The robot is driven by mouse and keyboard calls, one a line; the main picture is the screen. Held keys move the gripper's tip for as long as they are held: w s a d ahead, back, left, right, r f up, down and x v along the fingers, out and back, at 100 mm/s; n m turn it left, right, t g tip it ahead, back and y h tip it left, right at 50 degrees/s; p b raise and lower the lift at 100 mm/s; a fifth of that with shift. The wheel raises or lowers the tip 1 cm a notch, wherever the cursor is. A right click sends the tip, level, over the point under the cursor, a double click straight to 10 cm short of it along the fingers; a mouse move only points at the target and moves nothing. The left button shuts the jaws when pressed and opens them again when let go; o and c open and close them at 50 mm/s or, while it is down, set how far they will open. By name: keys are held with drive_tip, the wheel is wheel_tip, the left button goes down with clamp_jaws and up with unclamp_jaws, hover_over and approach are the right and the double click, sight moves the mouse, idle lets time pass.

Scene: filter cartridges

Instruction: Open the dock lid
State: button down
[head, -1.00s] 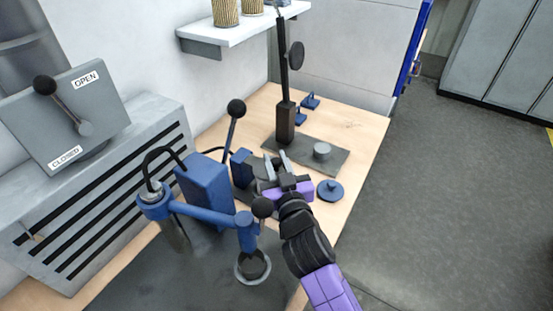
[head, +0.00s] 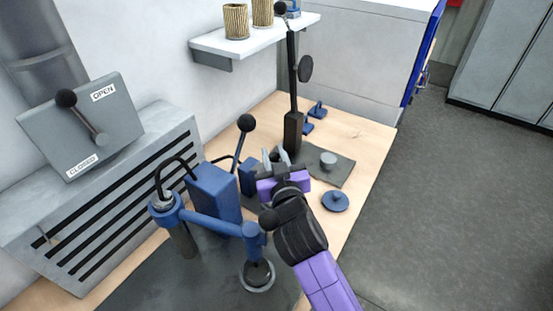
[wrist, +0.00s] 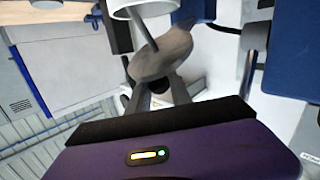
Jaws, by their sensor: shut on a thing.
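My gripper (head: 274,158) is at the small blue block (head: 248,177) on the bench, behind the blue lever press. In the wrist view my gripper (wrist: 160,88) has its fingers close together on a grey rounded piece (wrist: 165,52). A thin rod and a white cylinder (wrist: 143,8) show just beyond it. The gripper and wrist cover much of this spot in the head view. I cannot make out the dock lid's outline or whether it is raised.
The blue press (head: 213,192) with its black-knobbed arm stands close on the left. A dark upright post (head: 293,130) stands behind my gripper. A blue round knobbed disc (head: 335,201) lies on the right. A shelf (head: 255,40) holds ribbed cartridges.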

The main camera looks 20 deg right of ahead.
drive_tip(key=shift+w+a+r, duration=0.1)
drive_tip(key=shift+a, duration=0.25)
drive_tip(key=c, duration=1.2)
unclamp_jaws()
drive_tip(key=shift+d, duration=0.1)
drive_tip(key=s, duration=0.4)
drive_tip(key=s+a+b, duration=0.1)
drive_tip(key=s, duration=0.1)
drive_tip(key=shift+s+r, duration=0.15)
drive_tip(key=shift+s+a+r, duration=0.1)
drive_tip(key=shift+s+r, duration=0.05)
drive_tip(key=shift+s, duration=0.55)
